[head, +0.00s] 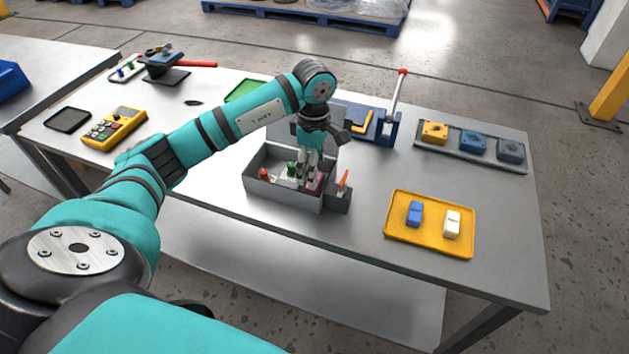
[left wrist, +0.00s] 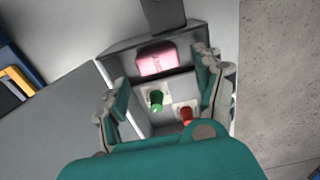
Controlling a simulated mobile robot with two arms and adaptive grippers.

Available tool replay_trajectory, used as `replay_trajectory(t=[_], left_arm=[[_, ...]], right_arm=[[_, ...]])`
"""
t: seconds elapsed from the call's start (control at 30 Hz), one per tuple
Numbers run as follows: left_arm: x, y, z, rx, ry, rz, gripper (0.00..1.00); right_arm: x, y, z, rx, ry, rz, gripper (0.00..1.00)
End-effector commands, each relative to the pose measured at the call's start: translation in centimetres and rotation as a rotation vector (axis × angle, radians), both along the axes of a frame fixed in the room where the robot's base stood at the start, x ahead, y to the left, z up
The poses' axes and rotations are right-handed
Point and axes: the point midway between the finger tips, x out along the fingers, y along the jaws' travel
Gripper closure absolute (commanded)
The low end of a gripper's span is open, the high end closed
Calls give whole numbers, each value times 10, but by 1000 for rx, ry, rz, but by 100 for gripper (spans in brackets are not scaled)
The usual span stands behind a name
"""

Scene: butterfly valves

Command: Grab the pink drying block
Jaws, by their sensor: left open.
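The pink block (left wrist: 156,61) lies in an end compartment of a grey divided box (left wrist: 138,118) in the left wrist view. In the head view, a little of the pink block (head: 317,181) shows in the right part of the grey box (head: 283,193), partly hidden by my gripper. My left gripper (head: 308,165) points down into the box from above. In the left wrist view its two fingers (left wrist: 163,75) are spread apart with nothing held between them.
A green-handled piece (left wrist: 156,100) and a red-handled piece (left wrist: 186,115) sit in the box beside the pink block. A small grey holder with an orange tool (head: 344,181) stands against its right side. A yellow tray (head: 394,239) and a red-knobbed lever press (head: 396,105) stand farther right.

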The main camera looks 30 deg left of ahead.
Motion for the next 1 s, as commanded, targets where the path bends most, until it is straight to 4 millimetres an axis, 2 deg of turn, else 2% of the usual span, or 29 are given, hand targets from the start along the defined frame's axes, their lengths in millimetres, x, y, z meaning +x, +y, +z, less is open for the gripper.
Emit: replay_trajectory(t=[0.17, 0.3, 0.43, 0.73, 1.0], left_arm=[[1, -1, -11, -2, 3, -1, 31], [3, -4, -32, -3, 4, 0, 31], [4, -4, -49, -2, 1, 1, 31], [4, -3, -56, -1, -1, -1, 31], [4, -3, -56, -1, -1, 0, 65]], right_arm=[[4, 0, 7, 0, -5, 0, 52], [5, 1, 18, 1, -8, 1, 52], [5, 1, 20, 2, -8, 1, 52], [5, 1, 20, 2, -9, 1, 52], [5, 1, 20, 2, -8, 1, 52]])
